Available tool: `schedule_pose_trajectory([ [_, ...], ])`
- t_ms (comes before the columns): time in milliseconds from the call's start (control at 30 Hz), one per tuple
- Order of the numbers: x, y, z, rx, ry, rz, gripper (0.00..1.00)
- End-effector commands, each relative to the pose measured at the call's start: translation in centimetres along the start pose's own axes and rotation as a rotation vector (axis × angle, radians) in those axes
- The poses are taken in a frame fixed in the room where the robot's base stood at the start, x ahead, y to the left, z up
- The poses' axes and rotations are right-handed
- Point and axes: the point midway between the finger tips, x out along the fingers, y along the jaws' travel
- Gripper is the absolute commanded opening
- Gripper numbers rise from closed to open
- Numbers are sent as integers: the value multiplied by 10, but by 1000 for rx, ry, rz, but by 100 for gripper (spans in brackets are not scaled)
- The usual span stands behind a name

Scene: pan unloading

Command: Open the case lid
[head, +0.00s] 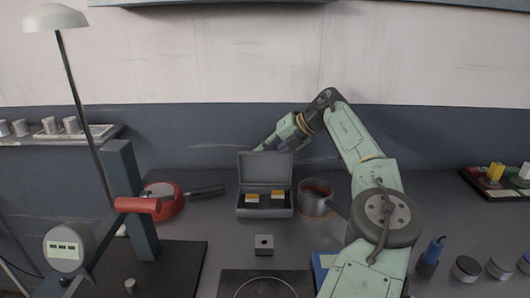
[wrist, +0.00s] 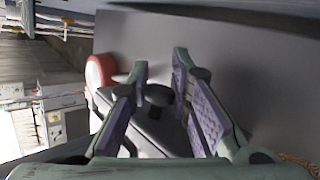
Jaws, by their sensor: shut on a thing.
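The grey case (head: 265,212) stands open on the counter, with its lid (head: 265,168) upright at the back. Two orange-and-white blocks (head: 265,198) sit inside it. My gripper (head: 262,148) is at the lid's top edge, reaching in from behind and the right. In the wrist view my gripper's purple-padded fingers (wrist: 160,75) stand either side of a grey edge, which looks like the lid (wrist: 150,125). The fingertips are partly hidden behind the lid in the head view.
A red pan (head: 165,205) with a dark handle lies left of the case. A pot (head: 316,193) stands close on the right. A small grey block (head: 264,245) sits in front. A red-armed stand (head: 137,205) rises at the left.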

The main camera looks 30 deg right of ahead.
Motion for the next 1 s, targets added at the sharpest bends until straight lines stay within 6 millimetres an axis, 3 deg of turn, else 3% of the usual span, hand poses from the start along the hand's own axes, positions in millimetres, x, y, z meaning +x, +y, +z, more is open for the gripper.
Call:
schedule_pose_trajectory([
  [33,5,-10,-7,7,21,-12,0],
  [67,5,-10,-7,7,21,-12,20],
  [333,3,-8,-6,6,17,-10,38],
  [733,-5,-4,-3,3,11,-7,39],
  [1000,-57,-4,-2,4,7,-7,39],
])
